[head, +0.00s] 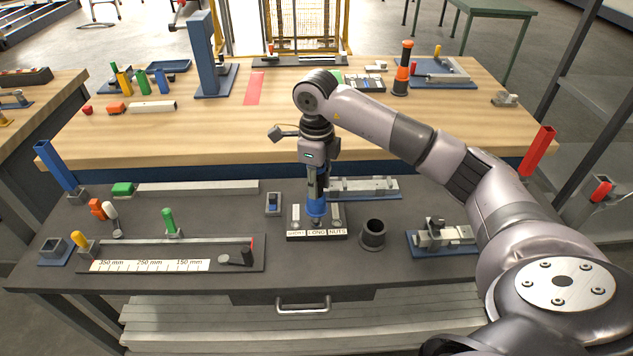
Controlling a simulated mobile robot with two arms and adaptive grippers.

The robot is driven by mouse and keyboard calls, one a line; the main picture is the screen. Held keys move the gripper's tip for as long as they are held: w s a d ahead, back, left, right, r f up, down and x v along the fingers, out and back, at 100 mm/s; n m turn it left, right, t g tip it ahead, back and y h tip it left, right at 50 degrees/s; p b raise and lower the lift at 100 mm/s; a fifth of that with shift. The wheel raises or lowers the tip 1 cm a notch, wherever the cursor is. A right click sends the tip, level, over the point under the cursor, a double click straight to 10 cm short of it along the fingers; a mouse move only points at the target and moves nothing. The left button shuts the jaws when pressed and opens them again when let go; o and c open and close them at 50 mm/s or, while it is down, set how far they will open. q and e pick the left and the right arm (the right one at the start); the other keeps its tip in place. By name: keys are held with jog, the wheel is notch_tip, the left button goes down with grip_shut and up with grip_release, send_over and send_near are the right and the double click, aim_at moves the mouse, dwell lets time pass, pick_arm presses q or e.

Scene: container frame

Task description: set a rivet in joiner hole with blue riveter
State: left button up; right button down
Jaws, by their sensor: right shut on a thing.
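My right gripper (317,178) points straight down at the middle of the dark workbench. It is shut on the blue riveter (316,208), which is upright with its blue part below the fingers. The riveter's lower end is over the small bin tray (297,236) labelled SHORT, LONG and NUTS, around the LONG section. I cannot tell whether it touches the tray, and no rivet can be made out at its tip. Which part is the joiner is unclear; metal pieces sit on a blue fixture (436,240) to the right. My left gripper is not in view.
A dark cup (373,234) stands just right of the tray. Behind it is a blue-based rail fixture (365,188). A measuring stop (165,262) and coloured-handled tools are at left. A red tube (538,150) rises at right. A wooden table (210,135) lies beyond.

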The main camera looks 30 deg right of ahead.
jog(key=shift+f+b, duration=0.75)
jog(key=shift+f, duration=0.2)
dwell(0.5)
jog(key=shift+r, duration=0.15)
jog(key=shift+r+p, duration=0.95)
jog(key=shift+r, duration=0.3)
jog(key=shift+r+p, duration=1.55)
jog(key=shift+r, duration=0.95)
jog(key=shift+a+f, duration=0.1)
